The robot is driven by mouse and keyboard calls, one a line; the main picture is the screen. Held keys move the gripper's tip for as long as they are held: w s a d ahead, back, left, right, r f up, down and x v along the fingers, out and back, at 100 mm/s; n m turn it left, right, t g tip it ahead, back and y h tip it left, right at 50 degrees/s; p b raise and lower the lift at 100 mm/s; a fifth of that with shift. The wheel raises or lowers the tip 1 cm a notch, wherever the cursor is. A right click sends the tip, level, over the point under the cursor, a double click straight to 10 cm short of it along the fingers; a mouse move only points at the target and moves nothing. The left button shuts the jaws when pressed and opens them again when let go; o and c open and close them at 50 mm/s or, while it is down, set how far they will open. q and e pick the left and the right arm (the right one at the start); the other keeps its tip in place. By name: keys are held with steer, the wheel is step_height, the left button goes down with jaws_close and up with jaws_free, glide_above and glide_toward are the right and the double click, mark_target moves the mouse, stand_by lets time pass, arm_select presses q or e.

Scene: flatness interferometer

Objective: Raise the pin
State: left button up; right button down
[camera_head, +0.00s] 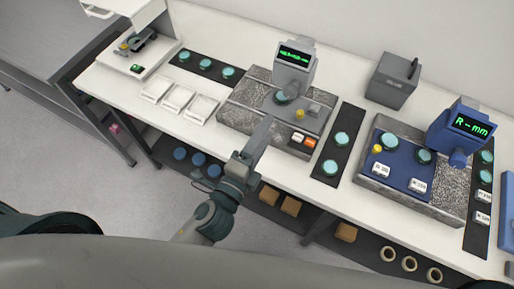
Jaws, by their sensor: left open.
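My left gripper (261,133) is in the middle of the view, at the front edge of the grey instrument with its fingers pointing up and to the right. It is open and empty; the gap between its fingers hardly shows. A small yellow knob (299,113) stands on the grey instrument (245,96), to the right of my fingertips and apart from them. A similar yellow knob (377,149) stands on the blue instrument (397,172). I cannot tell which of these, if either, is the pin. My right gripper is not in view.
Teal-topped discs sit on dark strips (347,117) beside the instruments. White trays (177,97) lie at left. A grey box (391,80) stands at the back. A lower shelf (265,213) holds blue discs, wooden blocks and rings. The white bench (185,128) has clear room at its front.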

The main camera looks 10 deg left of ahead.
arm_select(q)
steer(key=shift+b+v, duration=0.5)
steer(key=shift+v, duration=1.35)
